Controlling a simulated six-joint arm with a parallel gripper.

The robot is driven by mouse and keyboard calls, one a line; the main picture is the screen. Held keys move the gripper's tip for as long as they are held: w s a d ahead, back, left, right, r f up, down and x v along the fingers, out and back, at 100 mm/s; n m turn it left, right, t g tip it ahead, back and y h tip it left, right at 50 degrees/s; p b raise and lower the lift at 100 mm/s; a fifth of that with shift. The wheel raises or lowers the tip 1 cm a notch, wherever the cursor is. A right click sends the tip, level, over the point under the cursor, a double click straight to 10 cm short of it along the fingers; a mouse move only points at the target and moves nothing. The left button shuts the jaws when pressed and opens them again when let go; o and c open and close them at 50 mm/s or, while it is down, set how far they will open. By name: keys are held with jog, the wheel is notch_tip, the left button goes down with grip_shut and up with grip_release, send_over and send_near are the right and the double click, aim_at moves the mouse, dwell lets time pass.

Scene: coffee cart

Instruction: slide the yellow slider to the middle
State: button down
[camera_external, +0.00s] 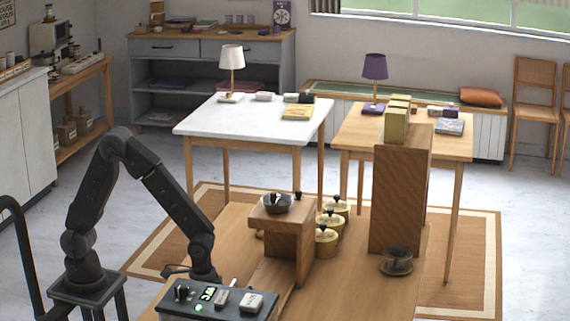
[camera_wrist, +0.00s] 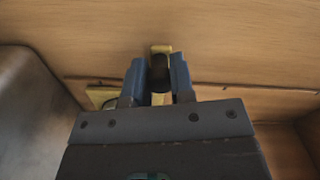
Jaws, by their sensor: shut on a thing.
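In the wrist view the yellow slider (camera_wrist: 161,49) shows as a small yellow knob between the tips of my gripper (camera_wrist: 158,66). The two blue fingers are closed on its sides, and the lower part of the knob is in shadow between them. A slot or seam runs across the wooden panel behind it. In the external view my gripper is low behind the control box, and its fingers and the slider are hidden there. The slider's place along its travel cannot be told.
A control box (camera_external: 216,306) with a lit display stands in front of my wrist. A wooden stand (camera_external: 283,222) with a dark bowl (camera_external: 277,204), several yellow canisters (camera_external: 326,241) and a tall wooden block (camera_external: 399,195) are to the right. A pale yellow piece (camera_wrist: 98,96) lies left of the fingers.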

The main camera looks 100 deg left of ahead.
jog(key=a, duration=1.4)
jog(key=shift+a, duration=0.35)
jog(key=c, duration=1)
grip_release()
notch_tip(320, 180, up, 14)
jog(key=shift+f, duration=0.1)
jog(key=shift+d, duration=0.1)
